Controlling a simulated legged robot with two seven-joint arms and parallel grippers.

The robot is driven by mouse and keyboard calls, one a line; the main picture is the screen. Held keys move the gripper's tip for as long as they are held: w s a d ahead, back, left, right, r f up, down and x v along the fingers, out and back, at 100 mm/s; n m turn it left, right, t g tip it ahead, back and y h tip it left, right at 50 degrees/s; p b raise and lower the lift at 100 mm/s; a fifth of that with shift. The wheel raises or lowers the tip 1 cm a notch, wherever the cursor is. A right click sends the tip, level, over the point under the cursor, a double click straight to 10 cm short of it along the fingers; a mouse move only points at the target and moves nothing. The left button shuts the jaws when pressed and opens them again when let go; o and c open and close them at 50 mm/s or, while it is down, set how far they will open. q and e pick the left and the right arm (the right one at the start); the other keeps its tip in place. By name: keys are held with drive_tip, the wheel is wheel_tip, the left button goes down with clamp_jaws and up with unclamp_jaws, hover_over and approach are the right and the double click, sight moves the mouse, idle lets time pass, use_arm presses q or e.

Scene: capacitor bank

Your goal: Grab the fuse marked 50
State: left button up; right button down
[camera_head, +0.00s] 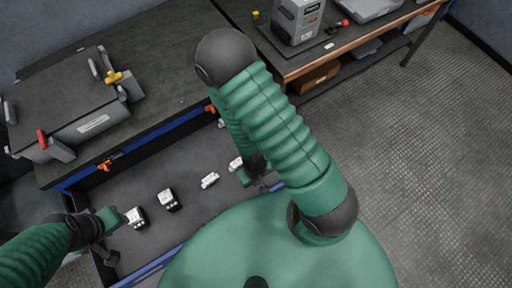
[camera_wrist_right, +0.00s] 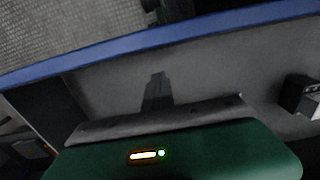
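Several small black-and-white blocks, apparently the fuses, lie in an open drawer (camera_head: 185,222). One fuse (camera_head: 137,218) is at the left, close to my left gripper (camera_head: 116,238). A second fuse (camera_head: 168,199), a third fuse (camera_head: 209,180) and a fourth fuse (camera_head: 236,164) lie further right. No marking is readable, so I cannot tell which is 50. My right gripper (camera_head: 266,184) is low at the drawer's right part, partly hidden by my arm. In the right wrist view one dark finger shows, with a fuse (camera_wrist_right: 302,95) at the right edge, apart from it. Neither gripper's opening is clear.
A grey case (camera_head: 75,105) with red and yellow handles stands on the dark workbench (camera_head: 165,60) above the drawer. A grey device (camera_head: 297,20) stands on the bench at the right. The drawer's blue rim (camera_wrist_right: 130,48) crosses the wrist view. Floor at the right is clear.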

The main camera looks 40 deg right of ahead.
drive_tip(key=c, duration=1.8)
unclamp_jaws()
drive_tip(key=shift+a, duration=0.15)
drive_tip(key=o, duration=1)
drive_tip(key=shift+d, duration=0.2)
drive_tip(key=shift+c, duration=0.2)
drive_tip(key=o, duration=0.4)
drive_tip(key=shift+a, duration=0.1)
